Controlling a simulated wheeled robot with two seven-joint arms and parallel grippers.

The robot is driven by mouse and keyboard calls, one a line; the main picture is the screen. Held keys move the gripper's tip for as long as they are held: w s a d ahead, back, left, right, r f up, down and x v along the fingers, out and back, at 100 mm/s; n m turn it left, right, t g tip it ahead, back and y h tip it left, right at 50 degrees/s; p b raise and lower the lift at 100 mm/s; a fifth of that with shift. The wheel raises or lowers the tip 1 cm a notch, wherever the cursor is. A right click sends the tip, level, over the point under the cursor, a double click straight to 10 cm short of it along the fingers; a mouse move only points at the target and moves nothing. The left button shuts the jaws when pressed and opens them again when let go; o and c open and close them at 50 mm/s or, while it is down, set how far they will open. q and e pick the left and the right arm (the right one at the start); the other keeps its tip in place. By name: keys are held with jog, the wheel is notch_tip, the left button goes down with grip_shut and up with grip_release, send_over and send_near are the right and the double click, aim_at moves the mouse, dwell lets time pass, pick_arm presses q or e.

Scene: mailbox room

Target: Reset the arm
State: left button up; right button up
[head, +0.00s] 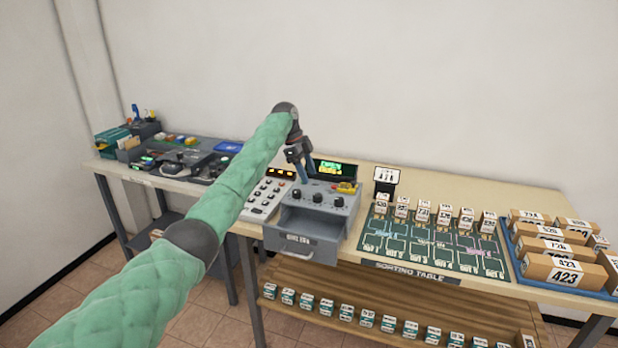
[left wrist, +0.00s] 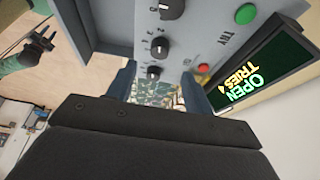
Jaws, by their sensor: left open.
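My left arm crosses the head view from the lower left in a green padded sleeve. My left gripper (head: 303,170) is open and empty, just above the grey dial box (head: 318,218) on the table. In the left wrist view its two fingers (left wrist: 158,92) stand apart close to the box's panel, with nothing seen between them. I cannot tell whether they touch it. A dark knob (left wrist: 160,47) and a red button show there. The screen (left wrist: 257,72) reads OPEN and TRIES. A green sleeve with dark prongs (left wrist: 38,42), seemingly my right arm, shows at upper left.
A keypad panel (head: 266,195) is left of the dial box. A green sorting board (head: 425,262) with several small boxes is right of it, then a blue tray (head: 525,275) of numbered parcels. A shelf of small boxes runs below. The wall is behind.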

dwell(0.3)
pick_arm(q)
notch_tip(320, 180, up, 18)
jog(key=d+r+n+t+y, duration=0.1)
jog(key=d+n+t, duration=0.1)
jog(key=n+t, duration=0.9)
jog(key=s+a+f+n+g+y, duration=0.1)
jog(key=s+a+f+n, duration=0.25)
jog(key=s+f, duration=0.85)
jog(key=s+a+f+n, duration=0.2)
jog(key=s+a+f, duration=0.3)
jog(key=s+f, duration=0.75)
jog(key=s+a+f+n+g+y, duration=0.1)
jog(key=s+a+f+n, duration=0.25)
jog(key=s+f, duration=0.85)
jog(key=s+a+f+g, duration=0.1)
jog(key=s+f+g, duration=0.2)
jog(key=s+f, duration=1.1)
jog(key=s+a+f+g, duration=0.1)
jog(key=s+f+g, duration=0.2)
jog(key=s+f, duration=1.2)
jog(key=s, duration=0.4)
jog(key=shift+s+a, duration=0.15)
jog(key=shift+s, duration=0.1)
